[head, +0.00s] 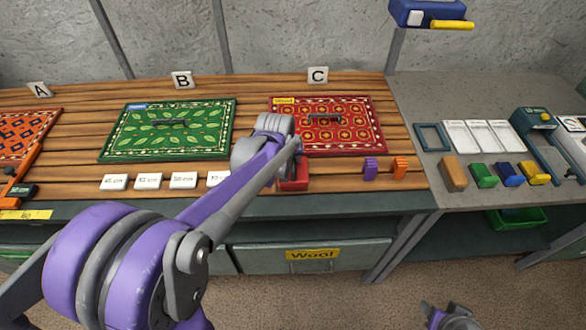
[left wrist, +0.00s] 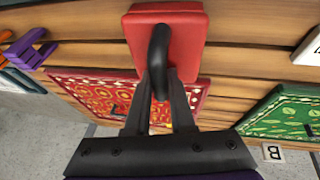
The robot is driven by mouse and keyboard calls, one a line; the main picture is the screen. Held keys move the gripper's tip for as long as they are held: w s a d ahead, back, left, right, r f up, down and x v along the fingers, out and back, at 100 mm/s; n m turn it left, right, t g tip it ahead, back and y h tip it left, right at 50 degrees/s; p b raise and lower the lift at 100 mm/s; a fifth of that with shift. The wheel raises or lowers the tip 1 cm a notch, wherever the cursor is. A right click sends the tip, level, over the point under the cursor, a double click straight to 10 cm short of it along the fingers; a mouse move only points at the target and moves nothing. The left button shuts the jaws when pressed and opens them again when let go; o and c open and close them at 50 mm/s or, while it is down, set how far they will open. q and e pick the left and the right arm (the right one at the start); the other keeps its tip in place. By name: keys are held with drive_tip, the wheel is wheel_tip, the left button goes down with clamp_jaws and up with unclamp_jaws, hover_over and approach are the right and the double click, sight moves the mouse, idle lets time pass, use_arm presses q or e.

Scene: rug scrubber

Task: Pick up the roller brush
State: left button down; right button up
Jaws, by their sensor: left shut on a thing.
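My left gripper (head: 295,163) is shut on the black arched handle (left wrist: 159,48) of a red block (left wrist: 184,30). The red block (head: 294,184) is also partly visible in the head view, near the front of the wooden table below the red rug. I cannot tell whether it touches the table. No bristles or roller show on it, and I cannot make out which thing is the roller brush. Part of my right arm shows at the bottom right of the head view, and its jaw state is unclear.
A green rug (head: 204,147) and a red rug (head: 367,122) lie on the wooden table. White labelled blocks (head: 148,181) line its front. A purple piece (head: 370,168) and an orange piece (head: 400,167) stand to the right. Coloured blocks (head: 484,175) sit on the grey bench.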

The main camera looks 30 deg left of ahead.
use_arm(q)
drive_tip(key=shift+r, duration=0.1)
idle(0.7)
wheel_tip(320, 180, up, 10)
drive_tip(key=shift+f+p, duration=0.1)
drive_tip(key=shift+p, duration=0.25)
drive_tip(key=c, duration=1.3)
unclamp_jaws()
clamp_jaws()
drive_tip(key=shift+f, duration=0.1)
